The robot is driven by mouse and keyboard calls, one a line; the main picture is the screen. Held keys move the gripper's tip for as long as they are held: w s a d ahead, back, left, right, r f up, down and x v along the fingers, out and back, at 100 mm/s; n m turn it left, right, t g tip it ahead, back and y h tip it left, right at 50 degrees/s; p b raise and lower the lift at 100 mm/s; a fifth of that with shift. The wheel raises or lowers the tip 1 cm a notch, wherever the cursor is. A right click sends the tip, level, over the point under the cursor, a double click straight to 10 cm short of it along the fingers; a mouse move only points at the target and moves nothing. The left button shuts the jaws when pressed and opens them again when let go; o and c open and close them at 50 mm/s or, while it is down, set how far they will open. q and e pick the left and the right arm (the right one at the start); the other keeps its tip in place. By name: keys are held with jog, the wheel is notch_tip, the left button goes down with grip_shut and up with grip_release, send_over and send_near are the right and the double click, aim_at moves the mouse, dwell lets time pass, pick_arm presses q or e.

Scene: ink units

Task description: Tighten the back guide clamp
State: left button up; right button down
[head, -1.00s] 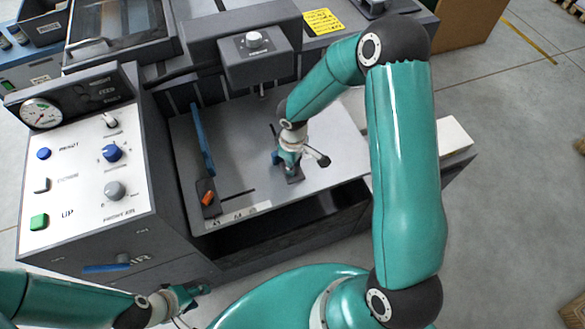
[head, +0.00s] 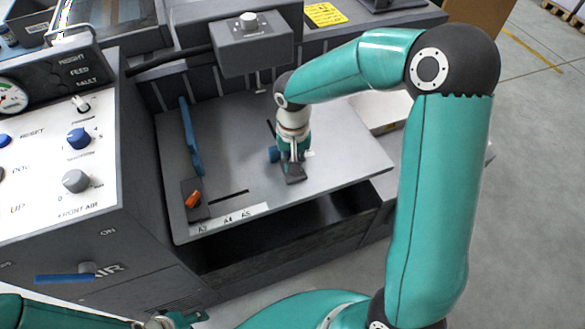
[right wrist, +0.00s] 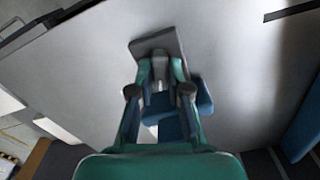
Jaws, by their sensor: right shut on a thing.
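My right gripper (head: 292,163) points down at the grey plate. It is shut on the back guide clamp, whose dark grey base (head: 294,178) shows below the fingers; the part between the fingers is mostly hidden. The right wrist view shows the fingers (right wrist: 160,88) closed in over the dark clamp base (right wrist: 157,42). A blue block (head: 273,155), seemingly the back guide, sits just beside the fingers; it also shows in the right wrist view (right wrist: 204,97). My left gripper (head: 184,319) is low at the bottom edge, partly cut off, away from the clamp.
A long blue guide (head: 191,135) lies on the left of the grey plate (head: 345,165), with an orange lever (head: 193,199) at its front. A control panel (head: 60,150) stands left. A dark head with a knob (head: 250,45) overhangs the back. The plate's right side is clear.

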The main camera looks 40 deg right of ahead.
jog(key=m+b, duration=0.1)
jog(key=m, duration=0.1)
jog(key=shift+f+m+b, duration=0.1)
jog(key=shift+m+b, duration=0.95)
jog(key=shift+m, duration=0.85)
jog(key=c, duration=1.1)
grip_release()
jog(key=shift+r, duration=0.25)
notch_tip(320, 180, up, 12)
jog(key=shift+f, duration=0.15)
